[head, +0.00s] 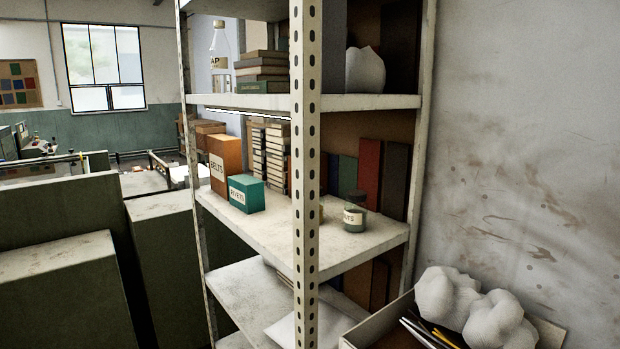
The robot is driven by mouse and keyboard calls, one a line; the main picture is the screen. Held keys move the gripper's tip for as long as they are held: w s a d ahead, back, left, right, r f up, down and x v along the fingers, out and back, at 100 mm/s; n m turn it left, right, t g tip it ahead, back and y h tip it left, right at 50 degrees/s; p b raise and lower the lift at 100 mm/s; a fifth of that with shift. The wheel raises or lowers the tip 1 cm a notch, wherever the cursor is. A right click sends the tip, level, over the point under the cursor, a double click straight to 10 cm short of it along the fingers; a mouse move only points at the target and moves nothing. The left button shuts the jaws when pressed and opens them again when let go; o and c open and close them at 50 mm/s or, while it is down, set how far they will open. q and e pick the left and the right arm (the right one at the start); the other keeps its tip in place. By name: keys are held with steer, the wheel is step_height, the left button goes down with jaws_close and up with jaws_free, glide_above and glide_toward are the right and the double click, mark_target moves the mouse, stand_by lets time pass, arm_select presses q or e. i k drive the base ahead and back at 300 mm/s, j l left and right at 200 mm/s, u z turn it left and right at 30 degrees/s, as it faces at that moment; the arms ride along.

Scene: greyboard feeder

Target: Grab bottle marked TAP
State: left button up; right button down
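A clear bottle (220,48) with a pale cap stands upright on the upper shelf (260,102), at its left end. Its label shows the letters "AP"; the rest of the label is out of sight. A stack of books or boxes (262,70) is just right of the bottle. Neither of my grippers shows in the head view.
The shelf rack's front post (305,150) stands right of the bottle. The middle shelf (345,245) holds an orange box (225,160), a teal box (246,193) and a jar (354,212). Green cabinets (65,290) fill the lower left.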

mark_target(220, 49)
steer(key=j+z, duration=0.15)
steer(key=z, duration=0.3)
steer(key=i+j+z, duration=0.1)
steer(key=j+z, duration=0.15)
steer(key=z, duration=0.2)
steer(key=j+z, duration=0.4)
steer(key=j, duration=0.35)
steer(key=j+z, duration=0.1)
steer(key=j, duration=0.3)
steer(key=k+j, duration=0.15)
steer(key=j, duration=0.2)
steer(key=i+z, duration=0.05)
